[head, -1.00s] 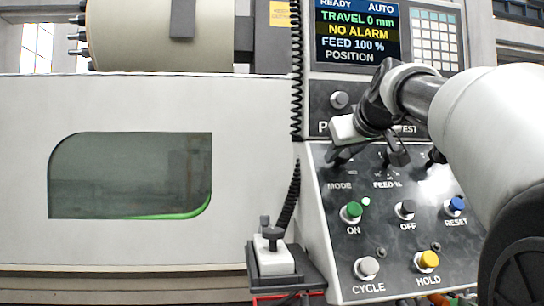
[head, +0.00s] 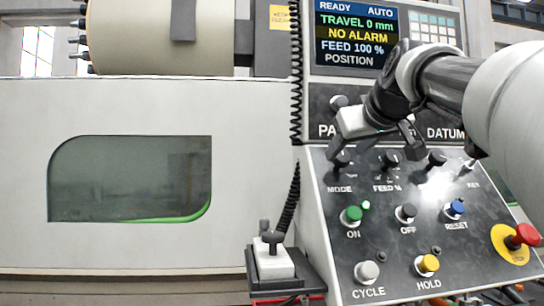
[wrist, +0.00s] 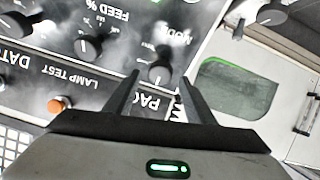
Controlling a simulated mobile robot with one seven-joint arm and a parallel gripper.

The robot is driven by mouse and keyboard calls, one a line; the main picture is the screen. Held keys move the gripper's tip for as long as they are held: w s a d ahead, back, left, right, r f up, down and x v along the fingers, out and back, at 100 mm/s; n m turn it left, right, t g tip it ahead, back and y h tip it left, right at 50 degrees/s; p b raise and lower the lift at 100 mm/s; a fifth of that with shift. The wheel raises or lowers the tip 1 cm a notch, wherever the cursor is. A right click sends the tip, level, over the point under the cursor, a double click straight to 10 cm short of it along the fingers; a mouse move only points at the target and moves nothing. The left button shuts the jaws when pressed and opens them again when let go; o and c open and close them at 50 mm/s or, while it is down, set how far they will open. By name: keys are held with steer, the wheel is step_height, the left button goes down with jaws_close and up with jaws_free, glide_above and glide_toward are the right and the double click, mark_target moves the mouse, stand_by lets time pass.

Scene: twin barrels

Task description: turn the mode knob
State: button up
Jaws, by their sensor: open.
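The mode knob (head: 341,160) is a black knob with a pointer, above the MODE label at the upper left of the sloped panel. In the wrist view the mode knob (wrist: 160,72) shows a white mark and lies between my two fingertips in the picture. My gripper (head: 376,150) is open and empty, over the top edge of the sloped panel. In the head view one finger overlaps the area just above the mode knob. I cannot tell how far the fingertips stand off the knob.
The feed knob (head: 388,161) sits close to the right of the mode knob, with another black knob beyond. Below are the green ON button (head: 352,214) and other buttons. A red emergency stop (head: 524,234) is at right. A coiled cable (head: 296,80) hangs at left.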

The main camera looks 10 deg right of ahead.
steer(key=v, duration=1.3)
steer(key=s+a+f+g, duration=0.1)
steer(key=a+f, duration=0.2)
steer(key=f, duration=0.5)
steer(key=s+a+f+m+g, duration=0.1)
steer(key=s+a+f+g, duration=0.1)
steer(key=f, duration=0.6)
steer(key=s+a+f+g, duration=0.1)
steer(key=a+f, duration=0.2)
steer(key=f, duration=0.4)
steer(key=s+a+f+g+p, duration=0.15)
steer(key=s+f, duration=0.35)
steer(key=f, duration=0.5)
steer(key=s+a+f+g+p, duration=0.1)
steer(key=s+a+f+g, duration=0.3)
steer(key=f, duration=0.6)
step_height(320, 180, up, 13)
steer(key=s+d+t+p, duration=0.1)
steer(key=d+p, duration=0.1)
steer(key=p, duration=1)
steer(key=shift+d+r+m+p, duration=0.2)
steer(key=shift+d+m+p, duration=0.1)
steer(key=shift+m, duration=0.1)
